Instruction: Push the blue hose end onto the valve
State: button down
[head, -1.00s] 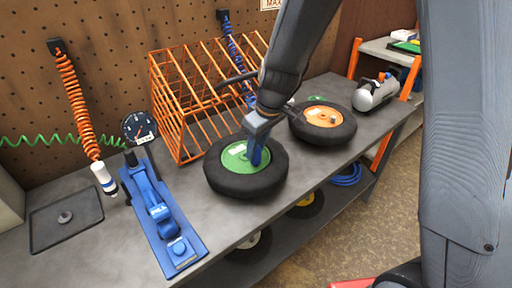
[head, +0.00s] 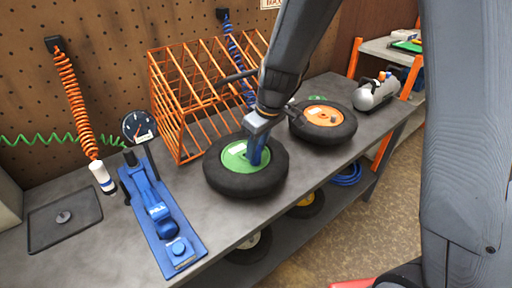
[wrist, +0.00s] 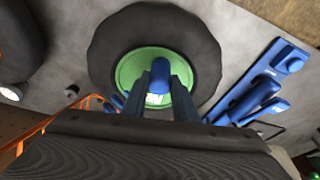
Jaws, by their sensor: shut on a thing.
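My gripper (head: 257,146) is over the wheel with the green hub (head: 235,154) and points down at it. It is shut on the blue hose end (wrist: 160,76), which shows between the two fingers in the wrist view. The green hub (wrist: 128,72) and its black tyre (wrist: 113,35) lie just beyond the hose end. The valve is hidden behind the hose end and fingers, so I cannot tell whether they touch. The blue coiled hose (head: 234,50) hangs from the pegboard behind.
An orange wire cage (head: 180,105) stands behind the wheel. A wheel with an orange hub (head: 322,115) lies to the right, near a silver tank (head: 376,92). A blue tool (head: 160,215), a dial gauge (head: 138,126) and an orange coiled hose (head: 76,105) are at left.

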jog(key=shift+f+b, duration=0.4)
jog(key=shift+f, duration=0.1)
jog(key=c, duration=1.7)
grip_release()
jog(key=p+v, duration=0.7)
jog(key=v, duration=0.4)
jog(key=shift+d, duration=0.1)
